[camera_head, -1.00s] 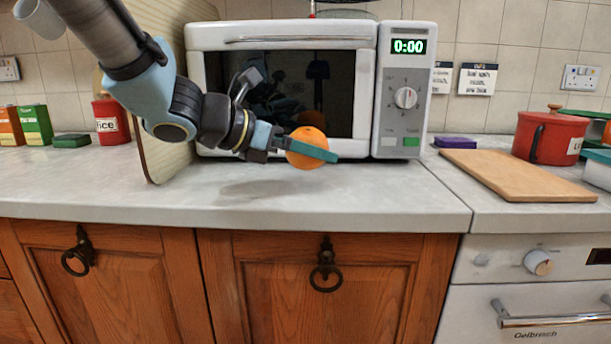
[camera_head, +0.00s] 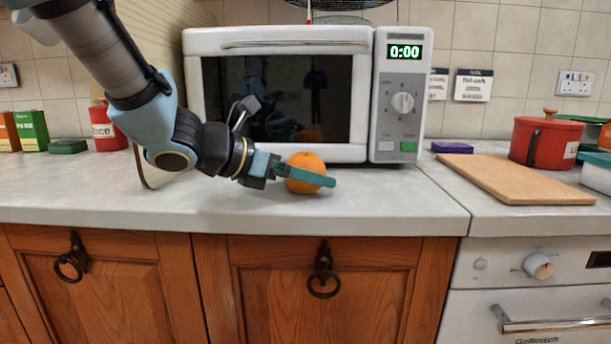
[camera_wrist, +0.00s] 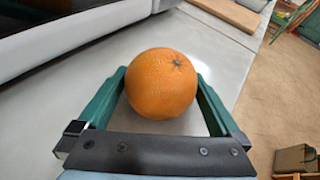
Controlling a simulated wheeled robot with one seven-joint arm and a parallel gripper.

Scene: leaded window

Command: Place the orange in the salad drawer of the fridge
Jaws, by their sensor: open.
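The orange (camera_head: 306,164) is on the grey worktop in front of the microwave in the head view. My gripper (camera_head: 318,178) is level with it, and one teal finger passes across its front. In the wrist view the orange (camera_wrist: 161,84) sits between the two teal fingers of my gripper (camera_wrist: 162,92).
The microwave (camera_head: 280,55) stands close behind the orange. A wooden board (camera_head: 512,178) and a red pot (camera_head: 545,140) are at the right. Wooden cupboard doors (camera_head: 325,300) are below the worktop. Bare worktop (camera_head: 400,200) lies right of the orange.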

